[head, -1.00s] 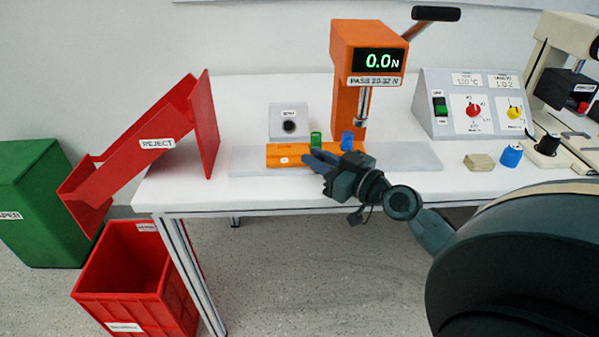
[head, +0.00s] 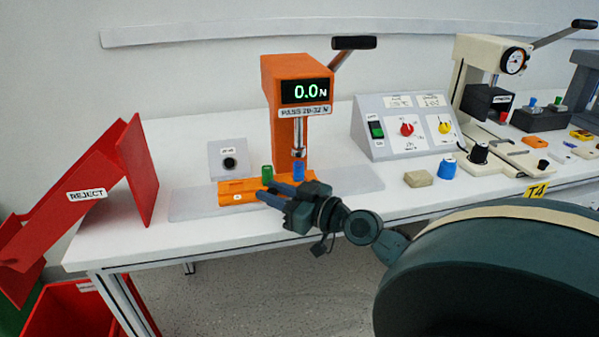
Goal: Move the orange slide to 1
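The orange slide (head: 238,190) lies on a pale grey rail plate (head: 196,204) below the orange press (head: 287,135). A green peg (head: 267,172) and a blue peg (head: 298,170) stand at it. The blue peg is directly below the press plunger (head: 299,138). A small white mark, too small to read surely, is on the slide's left front. My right gripper (head: 266,191) reaches in from the right, its two fingers pointing left at the slide's front. The fingers stand a little apart. They and the hand hide the slide's right part, and what is between them is unclear. My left gripper is out of view.
A grey box with a black knob (head: 229,163) stands behind the slide. A red reject chute (head: 90,190) is at left. A control panel (head: 408,125), a tan block (head: 418,179) and a blue-capped part (head: 448,169) are at right. The table front at left is clear.

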